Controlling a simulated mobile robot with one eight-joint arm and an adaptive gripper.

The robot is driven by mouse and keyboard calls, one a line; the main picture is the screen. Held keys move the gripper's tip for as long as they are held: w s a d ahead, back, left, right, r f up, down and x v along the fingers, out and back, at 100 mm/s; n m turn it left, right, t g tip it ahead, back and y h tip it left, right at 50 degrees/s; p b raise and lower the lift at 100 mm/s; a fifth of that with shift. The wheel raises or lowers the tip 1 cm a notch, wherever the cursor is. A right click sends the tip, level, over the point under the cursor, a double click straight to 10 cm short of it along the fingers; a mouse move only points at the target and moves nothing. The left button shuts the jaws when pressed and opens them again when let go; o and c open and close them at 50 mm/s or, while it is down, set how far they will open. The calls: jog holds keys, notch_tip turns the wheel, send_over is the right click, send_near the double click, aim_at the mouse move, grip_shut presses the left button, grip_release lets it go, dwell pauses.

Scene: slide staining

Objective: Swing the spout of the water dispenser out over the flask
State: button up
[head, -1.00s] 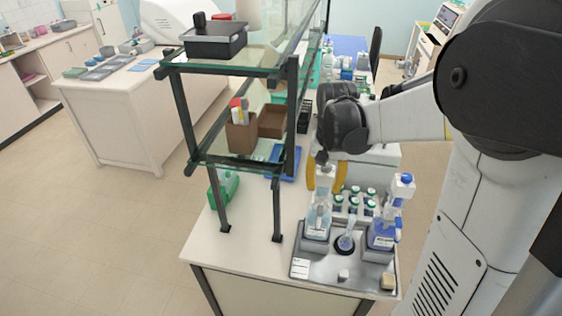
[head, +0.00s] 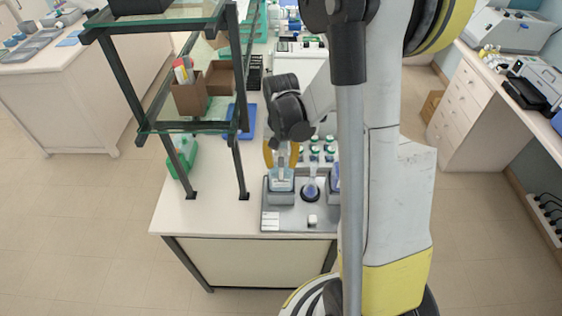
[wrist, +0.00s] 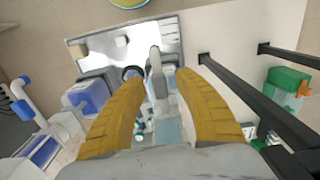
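A dispenser bottle with pale, clear liquid (head: 282,183) stands in the left holder of the grey tray (head: 290,222). The flask (head: 311,189) stands in a dark round seat just right of it, with some blue in it. My gripper (head: 282,150) is over the pale dispenser, its yellow fingers beside the top. In the wrist view my gripper (wrist: 160,76) is open, and the pale dispenser's grey-white head and spout (wrist: 155,62) show between the fingers, apparently not clamped. I cannot tell exactly where the spout points in the head view.
A blue-liquid dispenser (wrist: 88,94) stands on the flask's other side; my arm mostly hides it in the head view. Several green-capped bottles (head: 315,148) stand behind. A dark-framed glass shelf (head: 190,127) rises at left, with a green container (head: 183,158) beneath.

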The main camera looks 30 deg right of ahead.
jog(key=shift+c, duration=0.4)
grip_shut()
jog(key=shift+s+d, duration=0.1)
jog(key=w+d+n+b, duration=0.2)
jog(key=d+n+b, duration=0.6)
jog(key=n, duration=1)
jog(key=shift+d, duration=0.9)
